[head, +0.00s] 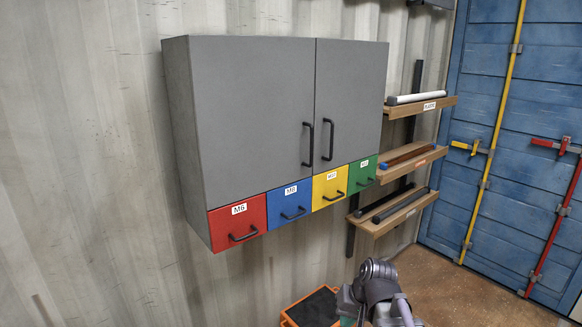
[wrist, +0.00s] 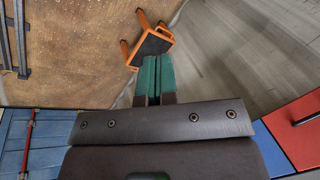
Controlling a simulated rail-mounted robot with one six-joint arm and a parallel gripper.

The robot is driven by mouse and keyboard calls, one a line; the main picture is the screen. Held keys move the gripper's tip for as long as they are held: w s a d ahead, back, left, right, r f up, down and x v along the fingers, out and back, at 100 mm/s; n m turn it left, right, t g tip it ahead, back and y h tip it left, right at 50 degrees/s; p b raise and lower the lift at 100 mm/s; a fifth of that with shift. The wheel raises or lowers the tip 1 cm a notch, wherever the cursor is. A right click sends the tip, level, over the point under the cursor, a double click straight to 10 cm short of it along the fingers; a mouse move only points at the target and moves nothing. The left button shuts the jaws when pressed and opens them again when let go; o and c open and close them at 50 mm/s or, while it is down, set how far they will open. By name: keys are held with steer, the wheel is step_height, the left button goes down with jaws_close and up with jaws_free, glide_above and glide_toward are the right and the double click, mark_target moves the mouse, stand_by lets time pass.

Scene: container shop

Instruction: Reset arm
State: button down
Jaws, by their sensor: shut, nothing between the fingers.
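My gripper (wrist: 158,72) shows in the wrist view with its two green fingers side by side, shut and empty. Beyond the fingertips is an orange-framed step stool with a dark top (wrist: 152,44); the fingers overlap it in the picture but no contact is visible. In the head view my arm (head: 380,287) is low at the bottom, right of centre, below the cabinet and beside the stool (head: 313,308). Most of my gripper is hidden or cut off there.
A grey wall cabinet (head: 245,110) has both doors shut. Below are shut red (head: 222,222), blue (head: 280,212), yellow (head: 318,191) and green (head: 370,165) drawers. Wooden shelves (head: 400,213) with rods stand to its right. A blue container door (head: 490,150) is far right.

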steer(key=s+d+n+g+h, duration=0.1)
steer(key=s+d+h, duration=0.1)
steer(key=s, duration=0.6)
steer(key=shift+s+f+g+h, duration=0.35)
steer(key=shift+f+h, duration=0.1)
steer(key=shift+h, duration=0.15)
